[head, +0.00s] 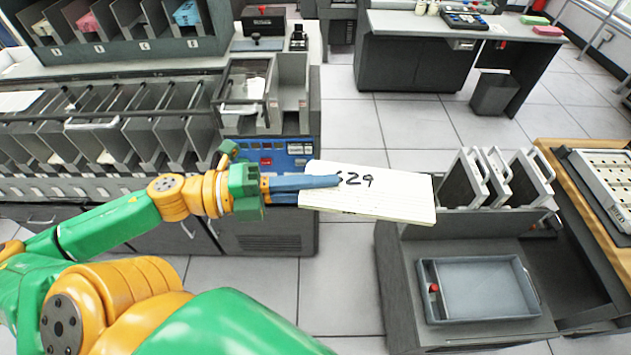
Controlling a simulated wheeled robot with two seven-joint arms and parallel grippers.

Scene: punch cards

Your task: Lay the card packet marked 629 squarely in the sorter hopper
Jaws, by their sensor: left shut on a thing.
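My left gripper (333,182) is shut on a cream card packet (395,197). The packet is marked in black; "29" is clear, and a blue finger partly covers the first digit. It is held out to the right of the gripper, broad face up, in front of the sorter's right end. The grey sorter (268,222) has a row of slanted pockets and a blue control panel. What looks like its hopper (292,90) is an upright grey bay above the panel, beyond and left of the packet. My right gripper is not in view.
A dark cart at lower right carries a grey tray (478,288) and upright racks (495,180). A wooden-topped table (570,165) stands at the right edge. A desk (460,25) and a bin (493,94) are behind. Tiled floor (400,125) is free between.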

